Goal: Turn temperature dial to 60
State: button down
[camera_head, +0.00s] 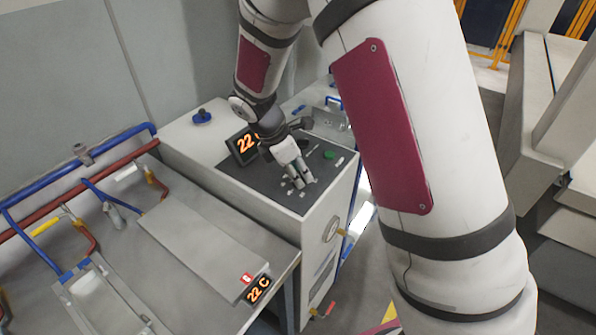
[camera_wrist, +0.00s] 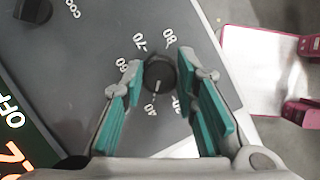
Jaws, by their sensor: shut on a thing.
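The temperature dial (camera_wrist: 157,77) is a small round black knob in the wrist view, with a white mark pointing down toward the number 40. The numbers 60, 70 and 80 are printed around its left and upper sides; other numbers are partly hidden by the fingers. My gripper (camera_wrist: 161,70) has its teal-padded fingers on either side of the dial, shut on it. In the head view my gripper (camera_head: 301,180) reaches down to the dark control panel (camera_head: 262,184), and the dial is hidden there.
A tilted display (camera_head: 243,146) on the panel reads 22. A second display (camera_head: 258,289) on the bench reads 22 C. A green button (camera_head: 329,155) is right of my gripper. Another black knob (camera_wrist: 35,10) shows in the wrist view. Blue and red pipes (camera_head: 100,160) run at left.

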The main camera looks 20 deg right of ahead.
jog(key=shift+m, duration=0.3)
jog(key=m, duration=0.2)
jog(key=m+g, duration=0.1)
jog(key=shift+w+m+g+b, duration=0.15)
jog(key=shift+m+g+b, duration=0.15)
jog(key=shift+m+b, duration=0.1)
jog(key=m+g, duration=0.1)
jog(key=m, duration=0.1)
jog(key=m+y+b, duration=0.1)
jog(key=m, duration=0.1)
jog(key=shift+m+g, duration=0.3)
jog(key=shift+g, duration=0.1)
jog(key=m, duration=0.2)
jog(key=m+y, duration=0.1)
jog(key=m, duration=0.1)
jog(key=shift+w+d+g+y+b, duration=0.1)
jog(key=shift+g+y+b, duration=0.2)
jog(key=shift+g, duration=0.1)
jog(key=shift+m+g+y, duration=0.3)
jog(key=shift+m+y, duration=0.4)
jog(key=shift+m, duration=1.5)
jog(key=c, duration=1.3)
grip_release()
